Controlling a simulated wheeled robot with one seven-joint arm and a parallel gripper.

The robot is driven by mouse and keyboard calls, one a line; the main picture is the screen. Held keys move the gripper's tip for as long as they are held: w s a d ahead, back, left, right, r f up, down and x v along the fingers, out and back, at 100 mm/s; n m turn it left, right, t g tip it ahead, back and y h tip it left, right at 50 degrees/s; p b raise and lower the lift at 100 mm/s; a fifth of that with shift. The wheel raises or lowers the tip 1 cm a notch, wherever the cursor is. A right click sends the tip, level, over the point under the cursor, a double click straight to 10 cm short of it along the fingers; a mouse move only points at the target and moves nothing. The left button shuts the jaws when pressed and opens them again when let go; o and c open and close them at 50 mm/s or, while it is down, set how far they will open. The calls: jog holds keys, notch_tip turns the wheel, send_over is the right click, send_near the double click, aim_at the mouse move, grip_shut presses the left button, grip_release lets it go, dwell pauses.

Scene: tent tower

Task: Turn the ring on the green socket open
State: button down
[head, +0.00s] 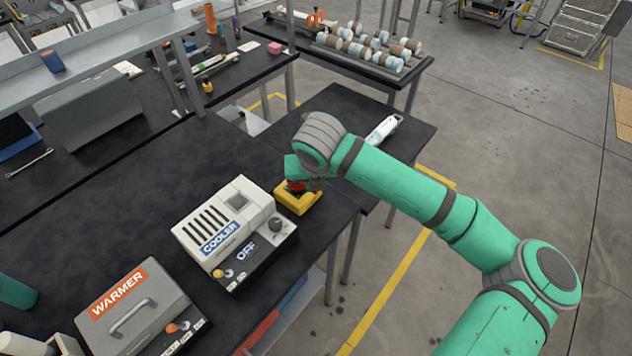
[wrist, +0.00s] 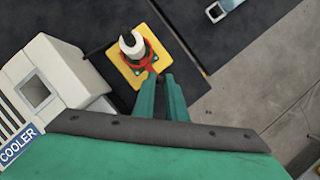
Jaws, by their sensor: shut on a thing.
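The green socket (wrist: 149,52) sits on a yellow base at the table's corner; only small parts of it show in the wrist view. The red ring (wrist: 150,67) goes around it, with a lever sticking out toward me. A white piece with a dark tip (wrist: 131,42) stands in the socket. My gripper (wrist: 158,78) is shut on the ring's lever at the near side of the socket. In the head view the red ring (head: 296,186) shows just below my gripper (head: 304,184), and my arm hides most of the socket. The yellow base (head: 297,203) is plain there.
The white cooler box (head: 232,232), reading OFF, stands close left of the base. A grey warmer box (head: 140,308) is nearer the front. A white tool (head: 383,130) lies on the side table. Open floor (head: 500,150) lies to the right.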

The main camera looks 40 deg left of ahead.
dwell(0.3)
jog(key=c, duration=1.8)
grip_release()
jog(key=v, duration=1.1)
jog(key=shift+a, duration=0.15)
